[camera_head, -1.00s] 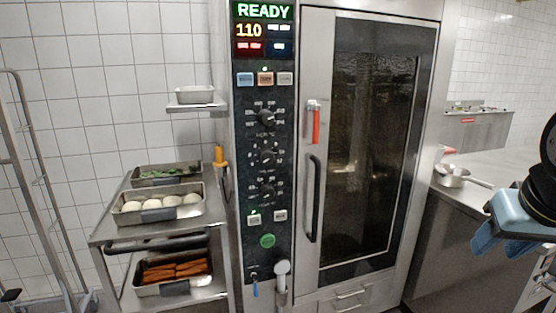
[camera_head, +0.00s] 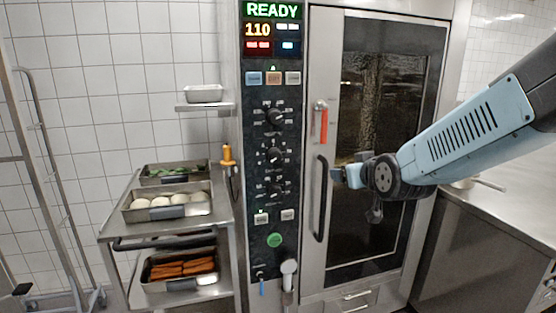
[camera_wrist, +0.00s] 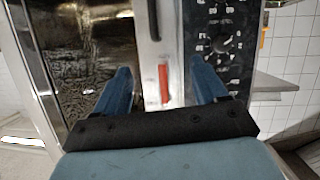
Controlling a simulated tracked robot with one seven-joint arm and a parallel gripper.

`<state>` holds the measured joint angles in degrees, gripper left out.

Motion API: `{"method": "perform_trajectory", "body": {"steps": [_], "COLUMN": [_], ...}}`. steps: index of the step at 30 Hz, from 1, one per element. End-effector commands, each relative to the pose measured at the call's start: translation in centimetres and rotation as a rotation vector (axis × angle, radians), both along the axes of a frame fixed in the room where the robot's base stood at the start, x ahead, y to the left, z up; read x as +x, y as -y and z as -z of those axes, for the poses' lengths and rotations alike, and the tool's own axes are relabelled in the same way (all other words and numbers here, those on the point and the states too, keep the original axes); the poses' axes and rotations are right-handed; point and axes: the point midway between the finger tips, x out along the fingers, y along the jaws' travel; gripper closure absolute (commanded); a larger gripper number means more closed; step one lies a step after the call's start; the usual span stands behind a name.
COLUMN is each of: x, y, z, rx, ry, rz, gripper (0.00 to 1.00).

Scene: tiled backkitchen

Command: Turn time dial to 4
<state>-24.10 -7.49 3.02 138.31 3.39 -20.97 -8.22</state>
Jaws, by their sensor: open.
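The oven's dark control panel (camera_head: 259,215) carries three black dials in a column: a top dial (camera_head: 275,117), a middle dial (camera_head: 274,156) and a lower dial (camera_head: 274,191). Their labels are too small to read, so I cannot tell which one is the time dial or its setting. My gripper (camera_head: 340,177) is in front of the oven door by its handle, right of the panel. In the wrist view my gripper (camera_wrist: 162,72) is open and empty, with its blue fingers apart. That view is upside down and shows one dial (camera_wrist: 222,43) beyond the right-hand finger.
The black door handle (camera_head: 321,198) and red-handled latch (camera_head: 323,124) stand out between panel and glass. A trolley (camera_head: 105,230) with food trays stands left of the oven, and an orange probe (camera_head: 227,155) hangs beside it. A steel counter (camera_head: 500,205) is at right.

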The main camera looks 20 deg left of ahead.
Motion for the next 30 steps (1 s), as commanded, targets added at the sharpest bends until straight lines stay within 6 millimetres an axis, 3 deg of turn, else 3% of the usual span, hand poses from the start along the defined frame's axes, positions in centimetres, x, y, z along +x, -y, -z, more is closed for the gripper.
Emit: {"method": "perform_trajectory", "body": {"steps": [1, 6, 12, 20, 30], "x": [0.5, 1.2, 0.8, 1.1, 5.3], "y": [-2.2, -8.2, -12.7, -14.6, -17.6], "z": [0.7, 1.6, 2.4, 2.6, 2.6], "rx": [0.012, 0.064, 0.111, 0.133, 0.131], "ry": [0.035, 0.173, 0.284, 0.327, 0.327], "rz": [-0.032, -0.113, -0.170, -0.189, -0.189], "gripper": [0.28, 0.28, 0.28, 0.28, 0.28]}}
